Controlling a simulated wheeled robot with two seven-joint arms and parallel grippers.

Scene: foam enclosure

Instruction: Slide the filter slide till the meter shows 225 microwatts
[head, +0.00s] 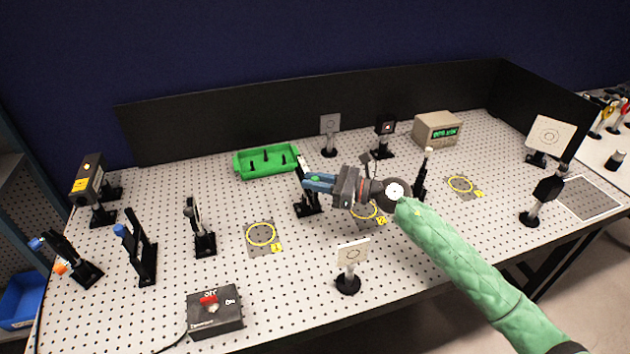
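The meter (437,130) is a beige box with a green lit display at the back right; its digits are too small to read with certainty. My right gripper (307,182), with blue fingers, reaches in from the right under a green-sleeved arm. Its fingertips are at a dark upright mount (307,205) near the middle of the board, which looks like the filter slide's holder. The fingers and gripper body hide part of this mount, and I cannot tell whether they grip the slide or only touch it. My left gripper is out of view.
A green tray (266,162) stands behind the mount. A white target card (352,252) on a post stands in front of my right gripper. A black switch box (214,312) sits at the front left. Several optic posts stand around; yellow-ringed spots (261,234) are bare.

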